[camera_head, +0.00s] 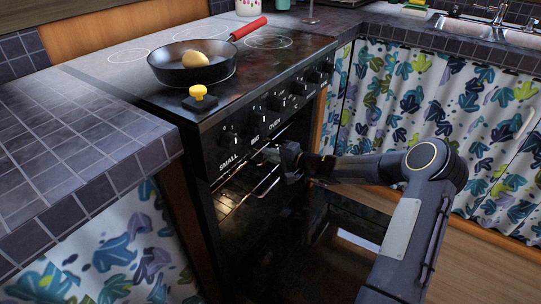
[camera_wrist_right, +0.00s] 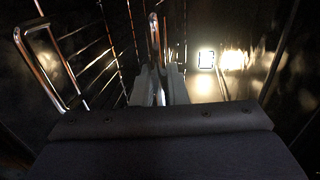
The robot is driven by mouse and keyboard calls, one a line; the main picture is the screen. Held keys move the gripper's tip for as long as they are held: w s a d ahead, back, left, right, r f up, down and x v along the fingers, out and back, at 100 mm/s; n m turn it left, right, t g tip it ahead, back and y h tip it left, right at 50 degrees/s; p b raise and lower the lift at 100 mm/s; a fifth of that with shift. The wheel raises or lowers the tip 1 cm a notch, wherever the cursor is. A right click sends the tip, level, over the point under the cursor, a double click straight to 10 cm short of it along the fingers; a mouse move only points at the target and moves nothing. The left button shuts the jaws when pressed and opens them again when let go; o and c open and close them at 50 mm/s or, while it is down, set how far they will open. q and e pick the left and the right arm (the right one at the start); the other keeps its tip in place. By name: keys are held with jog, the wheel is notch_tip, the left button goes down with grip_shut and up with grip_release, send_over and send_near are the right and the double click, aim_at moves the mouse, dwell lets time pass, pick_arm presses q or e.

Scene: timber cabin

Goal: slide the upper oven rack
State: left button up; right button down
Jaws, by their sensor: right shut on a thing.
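The oven is open at the front, and its door (camera_head: 345,240) is lowered. Inside, metal wire racks show in the lit cavity. The upper oven rack (camera_head: 268,151) is mostly hidden behind my right gripper (camera_head: 280,155). In the right wrist view, my right gripper (camera_wrist_right: 160,88) is shut on a metal bar of the upper oven rack (camera_wrist_right: 154,35), which runs between its fingertips. A second rack, the lower one (camera_head: 265,188), shows below the gripper; a looped metal rail also shows at the left of the wrist view (camera_wrist_right: 43,65). My left gripper is not in view.
A black pan (camera_head: 175,72) with a red handle holds a yellowish round item (camera_head: 195,59) on the stovetop. A yellow-and-black object (camera_head: 200,98) stands at the stovetop's front edge. The knob panel (camera_head: 265,112) is just above the gripper. A tiled counter (camera_head: 70,140) is at left.

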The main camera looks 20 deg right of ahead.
jog(key=f+b+v, duration=0.1)
jog(key=f+v, duration=0.1)
jog(key=v, duration=1.1)
jog(key=f+b+v, duration=0.1)
jog(key=f+v, duration=0.2)
jog(key=v, duration=1)
jog(key=shift+s+d+f, duration=0.15)
jog(key=shift+s+d, duration=0.4)
jog(key=shift+s, duration=0.2)
jog(key=c, duration=1.5)
grip_release()
jog(key=shift+s+d, duration=0.1)
jog(key=shift+s, duration=0.05)
jog(key=p+v, duration=0.1)
jog(key=v, duration=0.6)
jog(key=shift+s+d+p, duration=0.2)
jog(key=shift+s+p, duration=0.15)
jog(key=shift+p, duration=0.05)
